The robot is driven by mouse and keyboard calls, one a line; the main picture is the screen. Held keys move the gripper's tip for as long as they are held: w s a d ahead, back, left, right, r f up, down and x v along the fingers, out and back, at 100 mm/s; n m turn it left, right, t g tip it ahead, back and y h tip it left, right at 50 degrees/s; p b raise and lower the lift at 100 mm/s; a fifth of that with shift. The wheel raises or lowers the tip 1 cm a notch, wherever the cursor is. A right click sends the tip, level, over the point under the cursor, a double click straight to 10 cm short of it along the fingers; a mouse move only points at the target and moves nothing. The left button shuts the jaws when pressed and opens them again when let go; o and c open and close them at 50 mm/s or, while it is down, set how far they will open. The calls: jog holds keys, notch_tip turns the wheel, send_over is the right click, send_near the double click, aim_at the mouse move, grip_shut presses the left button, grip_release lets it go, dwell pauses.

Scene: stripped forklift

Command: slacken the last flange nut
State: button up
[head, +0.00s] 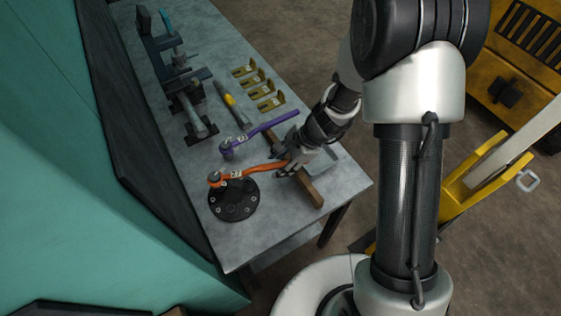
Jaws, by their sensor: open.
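A round black flange (233,207) with several nuts around its face lies near the front left of the grey workbench (340,185). An orange-handled ratchet (245,173) reaches across it, its head over the flange's upper left edge. That head hides whatever nut is under it. My gripper (284,168) is open at the right end of the orange handle. I cannot tell whether its fingers touch the handle. A purple-handled ratchet (260,130) lies just behind, its head to the left and its handle rising to the right.
Several brass brackets (258,88), a yellow-marked tool (231,101) and a dark vise (180,90) stand farther back. A teal wall (60,170) borders the left. Yellow forklift parts (475,175) stand at right.

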jog(key=shift+d, duration=0.1)
jog(key=v, duration=1.2)
jog(key=shift+r, duration=0.1)
jog(key=s+d+r+n+t+h, duration=0.2)
jog(key=s+d+r+n, duration=0.2)
jog(key=s+r+n, duration=0.3)
jog(key=s+d+r+n+t+h, duration=0.1)
jog(key=s+d+r+n+h, duration=0.2)
jog(key=s+r+n, duration=0.4)
jog(key=shift+s+d+r+n+t, duration=0.4)
jog(key=shift+s+d+r, duration=0.35)
jog(key=shift+s+r, duration=1.45)
jog(key=shift+s+f, duration=0.55)
